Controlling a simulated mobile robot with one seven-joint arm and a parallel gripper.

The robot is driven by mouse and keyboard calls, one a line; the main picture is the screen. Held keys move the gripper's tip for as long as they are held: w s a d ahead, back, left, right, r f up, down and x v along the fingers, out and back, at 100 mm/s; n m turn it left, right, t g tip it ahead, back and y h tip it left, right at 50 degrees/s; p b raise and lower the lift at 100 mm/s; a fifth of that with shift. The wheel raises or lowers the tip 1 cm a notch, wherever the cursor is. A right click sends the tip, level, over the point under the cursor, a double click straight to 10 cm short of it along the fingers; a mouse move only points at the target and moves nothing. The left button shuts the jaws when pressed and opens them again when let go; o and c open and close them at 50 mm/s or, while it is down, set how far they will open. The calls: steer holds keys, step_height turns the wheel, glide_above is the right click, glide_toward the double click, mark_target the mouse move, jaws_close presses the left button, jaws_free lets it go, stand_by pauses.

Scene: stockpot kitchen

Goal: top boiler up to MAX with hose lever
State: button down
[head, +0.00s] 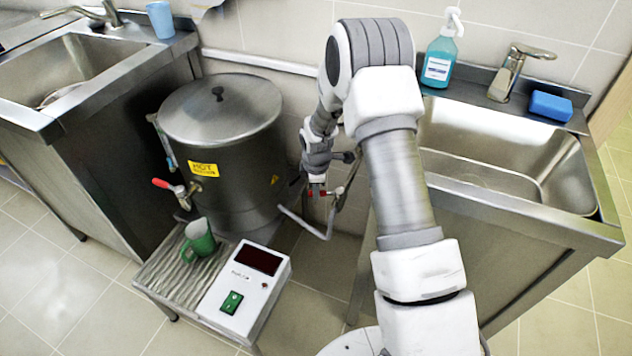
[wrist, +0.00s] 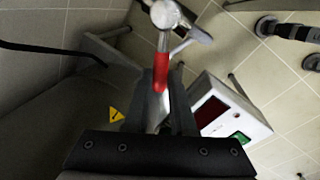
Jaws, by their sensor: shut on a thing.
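The steel boiler (head: 235,160) stands left of my arm with its lid (head: 220,105) on and a yellow label on its front. My gripper (head: 318,180) is low at the boiler's right side. It is shut on the red lever (wrist: 161,72), which is fixed to a metal valve (wrist: 166,14) in the wrist view. The lever's red also shows at my gripper in the head view. A narrow upright tube (head: 160,137) is on the boiler's left side; its level and any MAX mark are too small to read.
A red-handled tap (head: 180,189) is on the boiler's front, above a ridged tray with a green mug (head: 199,238). A white control box (head: 245,285) has a dark display and green switch. Sinks flank the boiler. A bent grey bar (head: 308,224) is below my gripper.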

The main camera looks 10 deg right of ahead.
steer(key=shift+s+d+n+y+p, duration=0.3)
steer(key=shift+s+n+p, duration=0.7)
steer(key=shift+n, duration=0.55)
steer(key=shift+s+d+n+y+p, duration=0.3)
steer(key=shift+s+n+p, duration=0.4)
steer(key=shift+n+p, duration=0.7)
steer(key=shift+s+d+n+y+p, duration=0.25)
steer(key=shift+s+n+p, duration=0.65)
steer(key=shift+n, duration=0.75)
steer(key=c, duration=0.8)
jaws_free()
steer(key=shift+o, duration=0.2)
steer(key=p+v, duration=0.5)
steer(key=v, duration=1.2)
steer(key=shift+w+r, duration=0.3)
